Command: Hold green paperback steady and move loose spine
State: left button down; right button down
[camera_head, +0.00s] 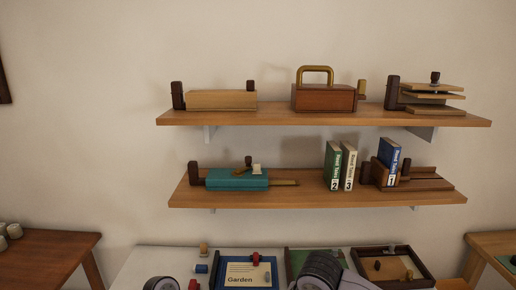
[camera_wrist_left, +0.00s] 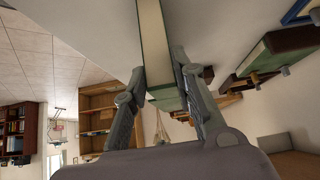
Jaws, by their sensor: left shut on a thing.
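In the left wrist view my left gripper (camera_wrist_left: 163,92) is shut on the green paperback (camera_wrist_left: 156,45), a long cream block with green edges between the two fingers. In the head view a green cover (camera_head: 300,259) lies on the white table, partly hidden behind a dark ribbed part of my arm. I cannot tell whether it is the same thing. No gripper fingers show in the head view. I cannot make out the loose spine.
A blue "Garden" board (camera_head: 233,272) and a brown tray (camera_head: 430,275) lie on the white table (camera_head: 140,262). Above are a lower shelf (camera_head: 310,195) with a teal box (camera_head: 237,181) and upright books, and an upper shelf (camera_head: 300,117) with wooden pieces.

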dwell(0.3)
pick_arm(q)
jog(key=c, duration=1.2)
grip_release()
jog(key=shift+c, duration=0.2)
